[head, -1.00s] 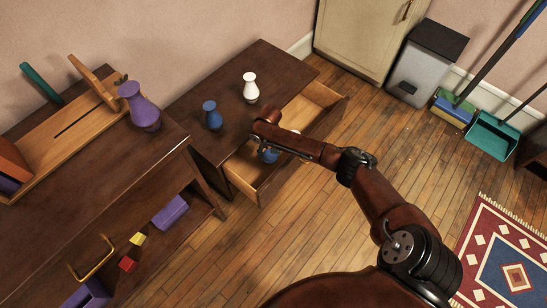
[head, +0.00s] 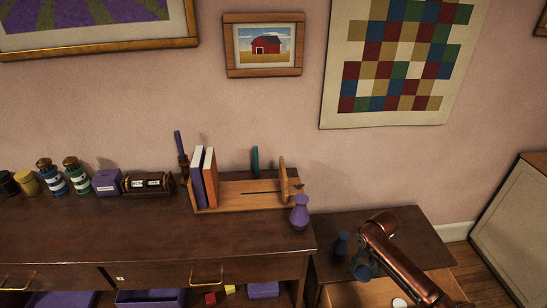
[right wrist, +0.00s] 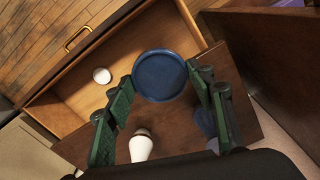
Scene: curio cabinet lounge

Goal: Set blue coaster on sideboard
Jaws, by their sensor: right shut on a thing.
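My right gripper (right wrist: 162,88) is shut on the blue coaster (right wrist: 160,75), a round dark blue disc with a raised rim, seen between its green fingers in the right wrist view. In the head view the coaster (head: 362,272) shows partly under my right gripper (head: 366,266), by the low cabinet's open drawer (head: 345,296). The coaster appears to be above the drawer. The long dark wooden piece, seemingly the sideboard (head: 120,235), stands to the left, against the wall. My left gripper is not in view.
A purple vase (head: 300,213) and a book rack (head: 240,197) stand at the sideboard's right end; jars and boxes line its back. Its front top is mostly bare. A blue vase (head: 342,243) and white vase (right wrist: 141,147) stand on the low cabinet. A white round thing (right wrist: 102,76) lies in the drawer.

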